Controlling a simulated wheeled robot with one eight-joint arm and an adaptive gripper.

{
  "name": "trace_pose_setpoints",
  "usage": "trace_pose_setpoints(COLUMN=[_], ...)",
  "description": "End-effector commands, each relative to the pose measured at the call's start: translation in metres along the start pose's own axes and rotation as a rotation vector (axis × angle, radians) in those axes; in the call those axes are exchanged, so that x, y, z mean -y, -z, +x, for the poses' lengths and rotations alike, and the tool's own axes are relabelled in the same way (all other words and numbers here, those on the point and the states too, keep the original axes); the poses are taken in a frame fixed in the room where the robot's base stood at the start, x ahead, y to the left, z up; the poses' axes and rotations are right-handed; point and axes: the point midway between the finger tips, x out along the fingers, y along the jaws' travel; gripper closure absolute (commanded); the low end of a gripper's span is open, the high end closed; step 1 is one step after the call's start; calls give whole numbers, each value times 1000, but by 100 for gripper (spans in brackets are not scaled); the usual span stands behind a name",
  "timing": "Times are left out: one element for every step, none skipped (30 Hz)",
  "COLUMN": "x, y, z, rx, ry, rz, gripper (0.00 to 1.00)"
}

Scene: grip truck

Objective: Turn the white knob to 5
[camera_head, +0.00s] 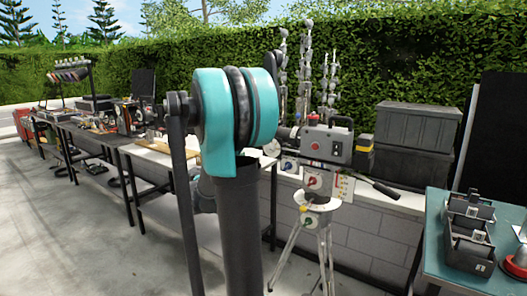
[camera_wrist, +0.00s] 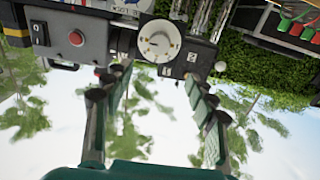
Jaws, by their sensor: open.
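The white knob (camera_wrist: 160,41) is a round white dial with small marks around its rim, on a dark panel at the top middle of the wrist view, which looks upside down. The number it points to is too small to read. My gripper (camera_wrist: 149,78) is open and empty, its two fingers spread on either side of and below the dial in the picture, apart from it. In the head view my turquoise arm joint hides the gripper. A small white-faced dial shows there beside the arm (camera_head: 289,165), but I cannot tell whether it is the same knob.
A grey box with a red button (camera_wrist: 76,38) adjoins the dial panel; it also stands on the tripod stand (camera_head: 320,225) in the head view. Dark cases (camera_head: 418,130) sit behind it. A teal table (camera_head: 440,255) is at the right. Open concrete floor lies at the left.

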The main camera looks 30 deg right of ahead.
Motion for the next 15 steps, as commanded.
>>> trace_pose_setpoints(x=[-1, -2, -1, -1, -1, -2, -1, -1, -1, -1, -1, -1, -1, -1, -1], y=[0, 0, 0, 0, 0, 0, 0, 0, 0, 0, 0, 0, 0, 0, 0], z=[11, 18, 25, 32, 37, 45, 51, 57, 65, 71, 77, 84, 90, 95, 101], rx=[0, 0, 1, 1, 1, 1, 1, 1, 1, 1, 1, 1, 1, 1, 1], ry=[-4, -5, -3, -4, -3, -4, -4, -3, -4, -4, -2, -3, -3, -2, -2], rz=[0, 0, 0, 0, 0, -1, -1, -1, -1, -1, -1, -1, -1, -1, -1], gripper=[43, 43, 43, 43, 43, 43, 43, 43, 43, 43, 43, 43, 43, 43, 43])
